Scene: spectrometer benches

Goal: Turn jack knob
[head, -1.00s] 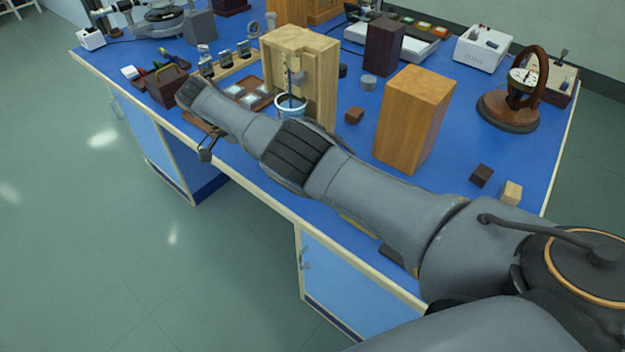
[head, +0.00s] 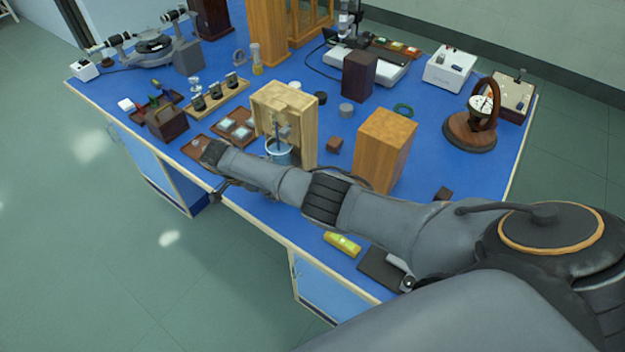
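My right arm reaches in from the right across the front of the blue bench (head: 240,205). Its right gripper (head: 220,187) is small and dark, at the front edge, left of the open wooden frame; its fingers are too unclear to read. The wooden frame (head: 303,140) stands upright, with a metal fitting and a blue-rimmed beaker (head: 278,150) inside. My arm hides what is below the beaker. I cannot make out a jack or its knob. My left gripper is out of view.
A tall wooden block (head: 385,150) stands right of the frame. Brown trays (head: 235,130) and a dark wooden box (head: 166,122) are to the left. A yellow level (head: 342,244) lies near the front edge. A round dial instrument (head: 472,128) stands at the right.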

